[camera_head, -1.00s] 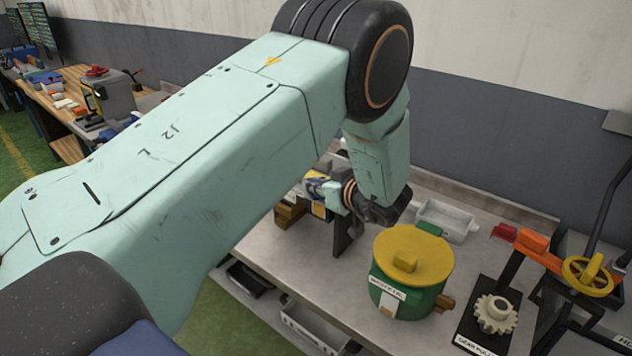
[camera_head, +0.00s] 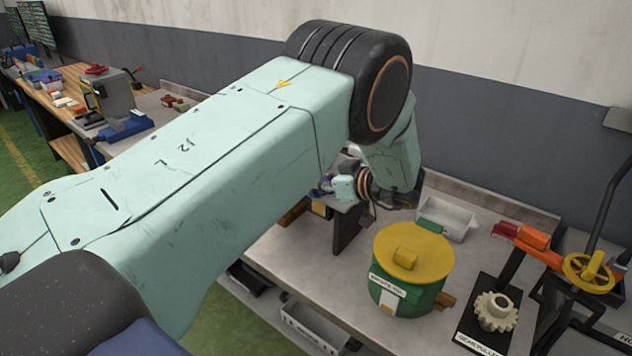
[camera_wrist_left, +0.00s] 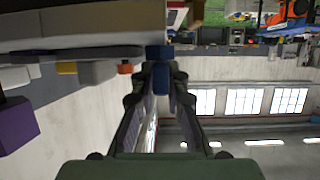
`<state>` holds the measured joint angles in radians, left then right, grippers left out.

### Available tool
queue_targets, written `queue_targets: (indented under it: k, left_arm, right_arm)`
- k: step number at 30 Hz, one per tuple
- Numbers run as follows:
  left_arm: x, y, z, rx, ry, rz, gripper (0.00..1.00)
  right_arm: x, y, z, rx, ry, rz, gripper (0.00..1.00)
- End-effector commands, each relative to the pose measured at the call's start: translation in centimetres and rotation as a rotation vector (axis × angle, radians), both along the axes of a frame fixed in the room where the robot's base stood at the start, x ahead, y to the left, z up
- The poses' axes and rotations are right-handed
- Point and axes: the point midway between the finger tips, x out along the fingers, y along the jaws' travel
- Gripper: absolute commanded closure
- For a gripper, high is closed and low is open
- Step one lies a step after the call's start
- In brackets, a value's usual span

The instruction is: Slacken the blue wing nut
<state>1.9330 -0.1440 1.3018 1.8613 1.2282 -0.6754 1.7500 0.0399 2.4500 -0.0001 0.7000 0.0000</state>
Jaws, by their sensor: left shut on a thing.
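My left gripper (camera_wrist_left: 160,80) reaches up the middle of the left wrist view with its two dark fingers. It is shut on the blue wing nut (camera_wrist_left: 159,76), which sits between the fingertips just below the edge of a grey surface. In the head view my left arm comes in from the left and bends down over the bench; the fingertips and the wing nut are hidden there behind the arm. My right gripper is not in view.
A green pot with a yellow lid (camera_head: 415,255) stands on the grey bench (camera_head: 285,262), right of the wrist. A light tray (camera_head: 447,218) lies behind the pot.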

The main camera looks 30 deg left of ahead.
Motion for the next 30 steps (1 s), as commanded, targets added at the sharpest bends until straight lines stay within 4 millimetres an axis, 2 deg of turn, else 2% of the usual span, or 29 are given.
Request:
queue_targets:
  k: [1,2,9,20,30]
  left_arm:
    - [0.2,0.1,0.5,0.006,-0.007,0.0,1.0]
    - [0.2,0.1,0.5,0.007,-0.008,0.0,0.84]
    - [0.1,0.1,0.3,0.004,-0.004,-0.001,0.64]
    - [0.0,-0.5,0.3,0.002,-0.002,-0.002,0.64]
    - [-0.4,-5.3,2.4,0.004,-0.005,-0.005,0.64]
  right_arm:
    - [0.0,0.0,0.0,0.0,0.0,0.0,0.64]
    - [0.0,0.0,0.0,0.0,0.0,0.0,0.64]
    - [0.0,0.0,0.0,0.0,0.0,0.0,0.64]
    - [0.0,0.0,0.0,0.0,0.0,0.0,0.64]
    - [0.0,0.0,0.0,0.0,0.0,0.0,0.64]
